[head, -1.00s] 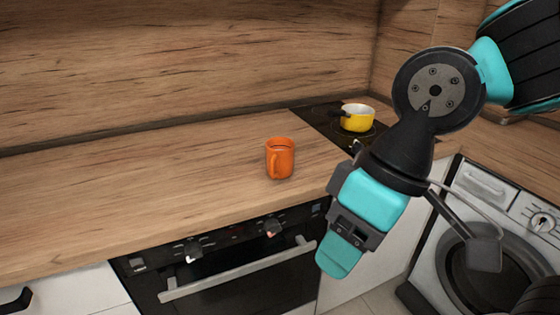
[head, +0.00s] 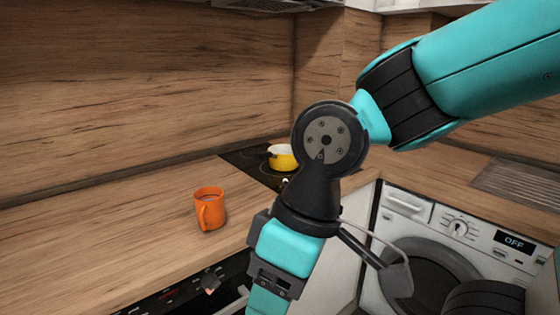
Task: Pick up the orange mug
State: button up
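The orange mug (head: 212,208) stands upright on the wooden worktop (head: 120,235), left of the middle in the head view. Its handle is on the side facing me. My gripper (head: 266,300) points down in front of the worktop, right of the mug and lower in the picture. It is apart from the mug. Its tip runs to the bottom edge of the frame, and from this side I cannot see a gap between the fingers.
A yellow pot (head: 284,158) stands on the black hob (head: 240,160) behind the mug, partly hidden by my arm. An oven with knobs (head: 210,282) is below the worktop. A washing machine (head: 425,235) is at the right. The worktop left of the mug is clear.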

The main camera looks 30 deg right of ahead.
aim_at(209, 201)
jog(key=u, duration=0.05)
jog(key=k, duration=0.5)
jog(key=z, duration=2.65)
jog(key=i, duration=1.25)
jog(key=u, duration=3.4)
jog(key=i, duration=0.5)
jog(key=u, duration=0.05)
